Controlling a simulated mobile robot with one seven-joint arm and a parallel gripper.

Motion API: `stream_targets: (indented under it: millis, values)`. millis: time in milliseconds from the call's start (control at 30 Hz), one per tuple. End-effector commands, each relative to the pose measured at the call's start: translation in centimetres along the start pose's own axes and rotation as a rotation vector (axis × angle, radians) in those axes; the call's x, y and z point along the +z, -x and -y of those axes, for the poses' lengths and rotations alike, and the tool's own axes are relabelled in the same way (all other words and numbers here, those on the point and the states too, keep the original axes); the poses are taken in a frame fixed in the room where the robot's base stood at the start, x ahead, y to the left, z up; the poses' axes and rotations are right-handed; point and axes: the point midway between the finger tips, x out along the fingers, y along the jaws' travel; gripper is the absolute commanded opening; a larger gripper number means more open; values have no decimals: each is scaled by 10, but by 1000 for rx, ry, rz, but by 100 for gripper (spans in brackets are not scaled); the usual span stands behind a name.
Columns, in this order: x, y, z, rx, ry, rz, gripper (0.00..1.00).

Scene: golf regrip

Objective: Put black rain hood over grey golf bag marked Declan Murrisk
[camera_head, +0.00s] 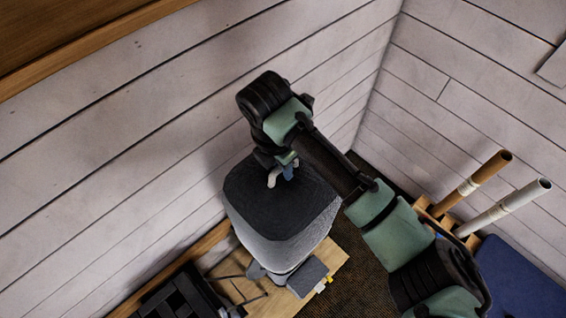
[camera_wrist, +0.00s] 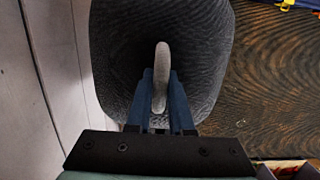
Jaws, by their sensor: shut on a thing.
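My gripper (camera_head: 282,170) is above a dark, wide hood-like cover (camera_head: 275,205), with its two blue fingers shut on a pale loop or tab at the cover's top. The wrist view shows the pale tab (camera_wrist: 161,75) between the fingers (camera_wrist: 162,105), and the ribbed black cover (camera_wrist: 205,50) beyond them. The cover looks roughly level, with a dark top and greyer sides. Grey parts (camera_head: 308,277) show just below it, perhaps of a bag; the cover hides most of what is underneath. I cannot read any name, and cannot tell whether the cover touches the bag.
A pale plank wall is close on the left. A wooden board (camera_head: 335,262) lies below the cover, with a black stand-like object (camera_head: 180,297) at lower left. At right are a brown tube (camera_head: 480,178), a white tube (camera_head: 515,203) and a blue panel (camera_head: 520,280).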

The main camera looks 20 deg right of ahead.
Motion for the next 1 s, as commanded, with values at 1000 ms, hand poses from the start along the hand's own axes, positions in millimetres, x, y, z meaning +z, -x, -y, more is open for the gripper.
stream_targets:
  millis: [1000]
  values:
    - [-6, -40, 0, 1, 0, 1, 0]
